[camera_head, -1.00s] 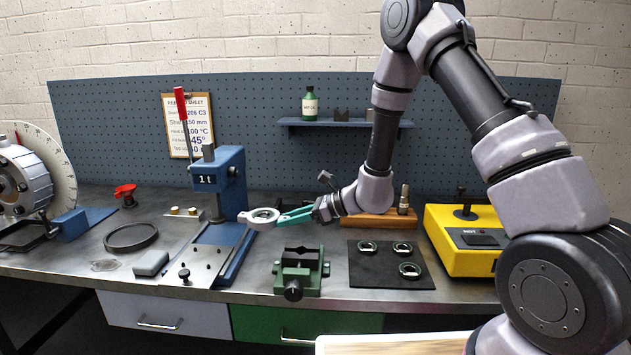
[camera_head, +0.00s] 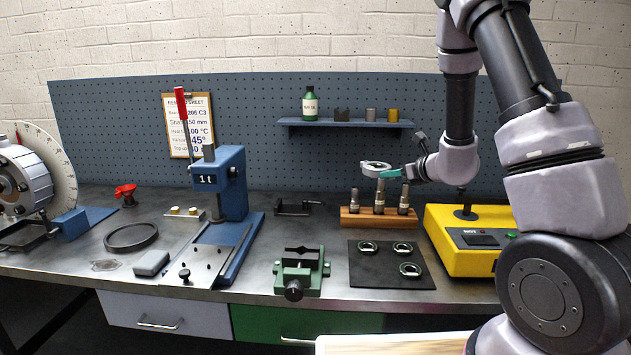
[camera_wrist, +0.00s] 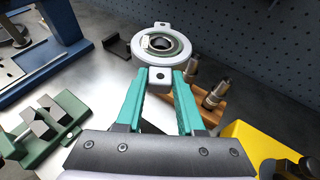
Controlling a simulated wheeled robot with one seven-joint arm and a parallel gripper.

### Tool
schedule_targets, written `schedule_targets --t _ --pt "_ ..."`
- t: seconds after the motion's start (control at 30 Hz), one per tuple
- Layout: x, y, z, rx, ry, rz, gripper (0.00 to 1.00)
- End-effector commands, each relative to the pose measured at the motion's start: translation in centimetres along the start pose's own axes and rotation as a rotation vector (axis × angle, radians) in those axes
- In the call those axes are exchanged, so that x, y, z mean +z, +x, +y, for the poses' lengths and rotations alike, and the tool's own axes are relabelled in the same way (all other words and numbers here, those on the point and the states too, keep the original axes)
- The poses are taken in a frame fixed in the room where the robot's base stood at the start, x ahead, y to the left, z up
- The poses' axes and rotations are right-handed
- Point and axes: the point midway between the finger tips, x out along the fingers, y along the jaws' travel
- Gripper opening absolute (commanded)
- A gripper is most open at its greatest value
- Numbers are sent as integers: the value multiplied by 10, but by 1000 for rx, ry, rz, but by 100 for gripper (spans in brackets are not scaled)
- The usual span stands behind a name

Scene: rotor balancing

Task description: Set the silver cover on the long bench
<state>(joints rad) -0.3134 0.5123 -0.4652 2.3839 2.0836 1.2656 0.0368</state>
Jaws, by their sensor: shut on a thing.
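The silver cover (camera_head: 370,164) is a pale round ring with small lugs. In the wrist view the cover (camera_wrist: 142,54) shows a darker ring inside it. My gripper (camera_head: 388,173) is shut on one lug of the cover with its teal fingers, also seen in the wrist view (camera_wrist: 160,80). The cover is held roughly level in the air, above the wooden block with metal pins. The long bench (camera_head: 330,221) is the grey metal top below, apart from the cover.
The wooden block (camera_head: 376,220) holds upright pins. A black mat (camera_head: 375,276) with rings, a green vise (camera_head: 300,284), a blue press (camera_head: 232,185) and a yellow heater (camera_head: 447,263) stand on the bench. A shelf (camera_head: 345,124) hangs behind.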

Motion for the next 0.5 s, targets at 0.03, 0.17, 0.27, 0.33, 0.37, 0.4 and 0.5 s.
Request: schedule_targets --t 0.03,0.17,0.27,0.33,0.37,0.4,0.5 --pt "5 -8 -13 -38 14 -5 0" --pt "9 -24 -37 -112 45 -4 0" --pt "11 -32 -48 -146 60 -4 0" --pt "11 -34 -53 -157 66 -4 0" --pt "11 -35 -54 -160 67 -3 0" --pt "12 -35 -54 -162 68 -4 0" --pt "11 -35 -54 -162 68 -3 0"
